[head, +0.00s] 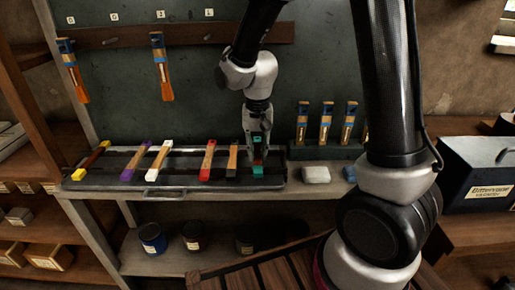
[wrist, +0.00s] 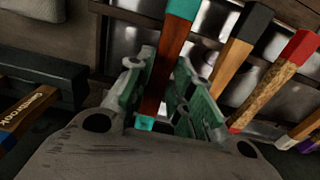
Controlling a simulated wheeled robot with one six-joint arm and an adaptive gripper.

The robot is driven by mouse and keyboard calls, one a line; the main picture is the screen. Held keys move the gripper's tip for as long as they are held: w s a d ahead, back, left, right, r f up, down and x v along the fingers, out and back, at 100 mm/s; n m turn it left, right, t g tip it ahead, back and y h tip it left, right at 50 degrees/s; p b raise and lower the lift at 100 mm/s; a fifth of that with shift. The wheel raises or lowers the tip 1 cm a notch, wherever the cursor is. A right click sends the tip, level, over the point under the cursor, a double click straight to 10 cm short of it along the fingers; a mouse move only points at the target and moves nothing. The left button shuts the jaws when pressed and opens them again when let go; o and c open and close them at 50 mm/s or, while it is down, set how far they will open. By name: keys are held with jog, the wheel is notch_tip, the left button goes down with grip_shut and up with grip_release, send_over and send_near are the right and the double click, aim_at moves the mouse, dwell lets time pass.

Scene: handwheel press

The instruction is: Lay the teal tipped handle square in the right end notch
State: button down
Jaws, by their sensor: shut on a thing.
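The teal tipped handle (head: 258,170) is at the right end of the dark tray rack (head: 215,186), running front to back like the handles beside it. My gripper (head: 257,148) is above it from behind, pointing down. In the wrist view, the gripper fingers (wrist: 162,105) close around the handle's reddish wooden shaft (wrist: 168,55), with its teal end at the top edge and a small teal patch low between the fingers. The right end notch is hidden under the handle and gripper. I cannot tell whether the handle is seated in it or just above.
Left along the rack lie a black tipped handle (head: 232,165), a red one (head: 207,160), a white one (head: 158,163), a purple one (head: 136,161) and a yellow one (head: 91,160). A block holding upright brushes (head: 325,150) and a pale block (head: 315,174) stand close right.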

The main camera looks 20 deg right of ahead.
jog(key=shift+f, duration=0.45)
jog(key=c, duration=0.8)
grip_release()
jog(key=shift+o, duration=0.2)
jog(key=shift+r, duration=3.5)
